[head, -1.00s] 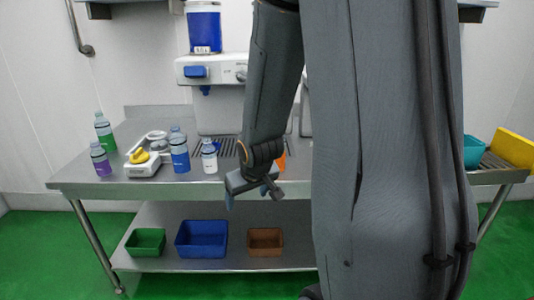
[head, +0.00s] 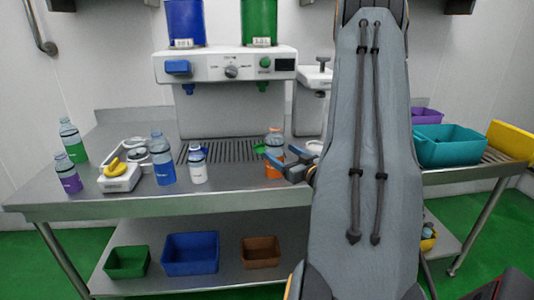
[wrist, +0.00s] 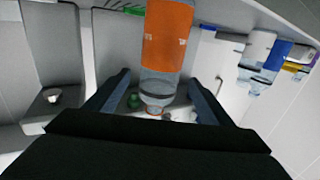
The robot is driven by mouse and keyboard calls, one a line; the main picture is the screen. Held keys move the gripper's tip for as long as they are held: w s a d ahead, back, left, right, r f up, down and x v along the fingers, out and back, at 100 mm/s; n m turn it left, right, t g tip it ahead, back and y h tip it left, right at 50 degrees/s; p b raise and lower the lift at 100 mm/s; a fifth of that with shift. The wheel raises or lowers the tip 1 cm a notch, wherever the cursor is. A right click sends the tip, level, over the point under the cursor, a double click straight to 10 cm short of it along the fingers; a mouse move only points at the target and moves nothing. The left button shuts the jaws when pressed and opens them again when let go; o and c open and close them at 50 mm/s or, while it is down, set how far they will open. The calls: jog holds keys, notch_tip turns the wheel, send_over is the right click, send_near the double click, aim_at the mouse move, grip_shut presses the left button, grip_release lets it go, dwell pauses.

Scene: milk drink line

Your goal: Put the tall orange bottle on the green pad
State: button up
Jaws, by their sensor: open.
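The tall orange bottle (head: 274,152), clear with an orange label, stands upright on the steel counter in front of the drink machine. My gripper (head: 285,157) is open beside it, reaching in from the right at the bottle's height. In the wrist view the bottle (wrist: 168,40) lies between the two spread fingers (wrist: 160,88), with a visible gap on each side. A small green patch (head: 260,149) shows just left of the bottle; I cannot tell whether it is the green pad. My arm hides part of the counter to the right.
Blue (head: 162,160), white (head: 197,165), purple (head: 68,173) and green (head: 73,140) bottles stand on the left, around a white scale-like device (head: 121,177). The drink machine (head: 225,65) stands behind. A teal bin (head: 450,146) is at right. Bins sit on the lower shelf.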

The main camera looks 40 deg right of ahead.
jog(key=w+p, duration=0.1)
jog(key=w, duration=0.4)
jog(key=w+p, duration=0.1)
jog(key=w, duration=0.1)
jog(key=shift+w+d+r+p, duration=0.15)
jog(key=shift+d+r+p, duration=0.2)
jog(key=shift+w+d+f, duration=0.1)
jog(key=shift+w, duration=0.4)
jog(key=c, duration=1.2)
jog(key=shift+r, duration=0.2)
